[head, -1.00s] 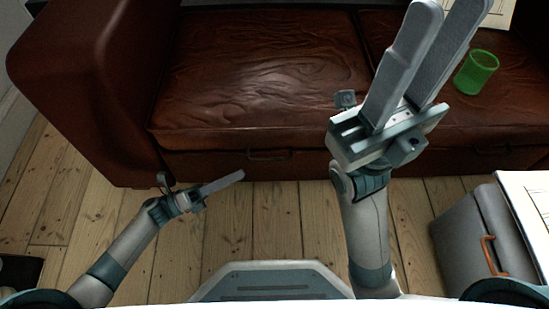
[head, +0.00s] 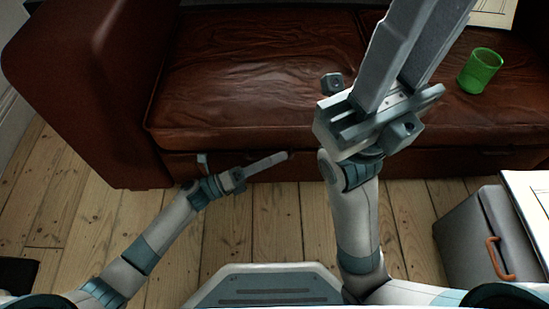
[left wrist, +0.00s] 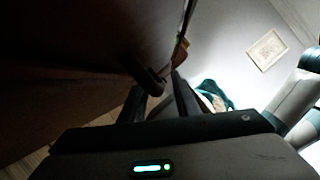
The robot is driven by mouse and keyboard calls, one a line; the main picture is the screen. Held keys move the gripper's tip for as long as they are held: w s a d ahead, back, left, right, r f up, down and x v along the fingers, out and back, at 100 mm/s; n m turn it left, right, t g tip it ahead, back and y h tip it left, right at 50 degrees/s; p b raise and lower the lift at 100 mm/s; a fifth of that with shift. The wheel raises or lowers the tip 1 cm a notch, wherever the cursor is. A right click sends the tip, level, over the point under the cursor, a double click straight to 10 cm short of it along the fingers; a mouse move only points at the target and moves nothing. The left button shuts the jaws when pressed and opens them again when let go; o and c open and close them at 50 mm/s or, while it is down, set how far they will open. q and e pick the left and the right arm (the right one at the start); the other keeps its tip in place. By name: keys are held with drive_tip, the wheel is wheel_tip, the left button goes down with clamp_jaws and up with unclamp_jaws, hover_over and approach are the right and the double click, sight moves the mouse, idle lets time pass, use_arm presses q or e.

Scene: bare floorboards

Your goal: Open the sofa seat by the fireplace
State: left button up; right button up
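The brown leather sofa (head: 240,85) fills the back of the head view, its left seat section flat and down. Below the cushion is a front panel (head: 215,158), whose handle is hidden behind my left gripper. My left gripper (head: 280,158) is at this panel in the head view. In the left wrist view, a dark handle (left wrist: 148,82) sticks out from the panel by the fingertips of my left gripper (left wrist: 160,95). The fingers are apart; contact cannot be told. My right gripper (head: 415,45) is raised in front of the sofa, open and empty.
A green cup (head: 480,71) stands on the right seat, with a paper (head: 492,12) behind it. A grey box with an orange handle (head: 470,240) stands on the floor at right. Bare floorboards (head: 80,215) lie at left. No fireplace shows.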

use_arm(q)
clamp_jaws()
drive_tip(key=shift+r, duration=0.15)
